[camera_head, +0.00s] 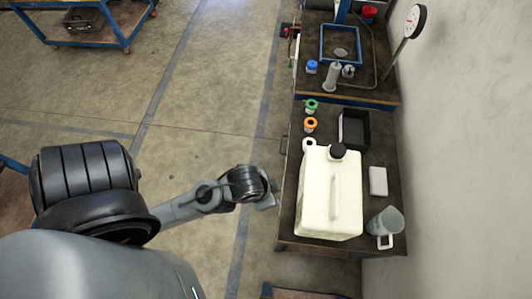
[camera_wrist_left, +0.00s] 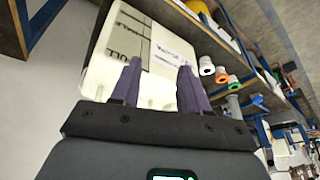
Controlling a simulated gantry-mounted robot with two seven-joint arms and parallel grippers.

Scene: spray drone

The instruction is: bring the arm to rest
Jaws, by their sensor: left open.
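My left arm comes in from the left in the head view, and its gripper (camera_head: 270,201) is beside the bench's left edge, mostly hidden by the wrist. In the left wrist view the two purple fingers of the gripper (camera_wrist_left: 158,84) are apart, with nothing seen between them. A large white jug (camera_head: 318,205) with a black cap stands upright on the bench, just right of the gripper. The jug (camera_wrist_left: 106,55) also shows behind the fingers, with dark level marks on its side. My right gripper is not seen.
On the bench (camera_head: 380,153) are green (camera_head: 311,105) and orange (camera_head: 310,125) rolls, a black bin (camera_head: 354,128), a white box (camera_head: 378,181) and a grey measuring cup (camera_head: 385,221).

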